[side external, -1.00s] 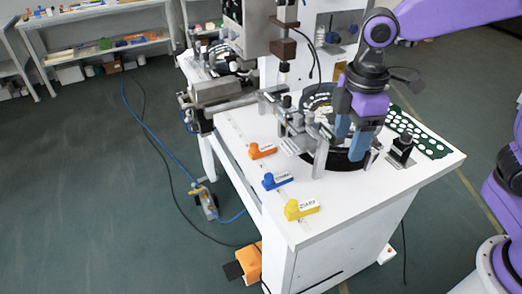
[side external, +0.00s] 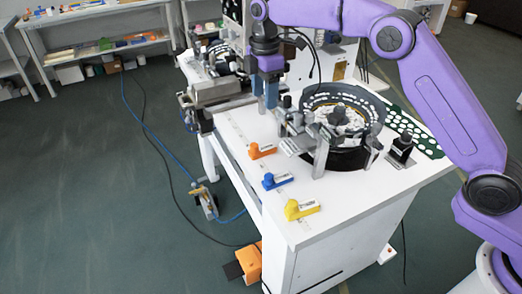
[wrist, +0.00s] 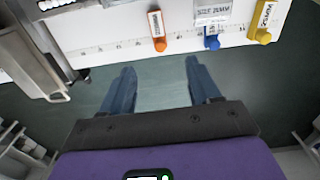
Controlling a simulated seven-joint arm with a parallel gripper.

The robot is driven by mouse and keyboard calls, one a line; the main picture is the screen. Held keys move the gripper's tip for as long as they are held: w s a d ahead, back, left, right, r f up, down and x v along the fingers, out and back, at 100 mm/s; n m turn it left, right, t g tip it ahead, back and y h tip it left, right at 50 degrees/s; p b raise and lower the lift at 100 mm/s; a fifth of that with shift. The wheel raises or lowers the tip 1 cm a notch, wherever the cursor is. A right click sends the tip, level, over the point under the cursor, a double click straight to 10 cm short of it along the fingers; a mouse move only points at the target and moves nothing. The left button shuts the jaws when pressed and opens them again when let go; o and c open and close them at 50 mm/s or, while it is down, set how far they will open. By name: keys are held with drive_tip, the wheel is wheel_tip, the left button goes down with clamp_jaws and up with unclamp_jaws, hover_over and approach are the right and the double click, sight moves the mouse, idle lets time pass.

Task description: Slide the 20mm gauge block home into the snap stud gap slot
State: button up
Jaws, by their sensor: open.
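Three gauge blocks with labels and round knobs lie in a row on the white table: orange (side external: 262,151), blue (side external: 277,181) and yellow (side external: 301,209). In the wrist view, the orange block (wrist: 156,24), blue block (wrist: 211,42) and yellow block (wrist: 263,22) line the table edge. The pale label by the blue one seems to read 20MM. My gripper (side external: 265,97) is open and empty, raised near the press machine, beyond the orange block. In the wrist view its fingers (wrist: 160,66) are wide apart over the floor beyond the edge. I cannot pick out the snap stud gap slot.
A dark round feeder bowl (side external: 343,108) stands on the table, with metal fixtures (side external: 303,132) in front of it. A small black stand (side external: 401,149) and a green perforated sheet (side external: 420,133) lie right. The table's front corner is clear.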

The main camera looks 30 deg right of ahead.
sight(263, 148)
drive_tip(key=f, duration=1.7)
drive_tip(key=shift+w+f, duration=0.25)
drive_tip(key=shift+f, duration=0.05)
drive_tip(key=c, duration=1.1)
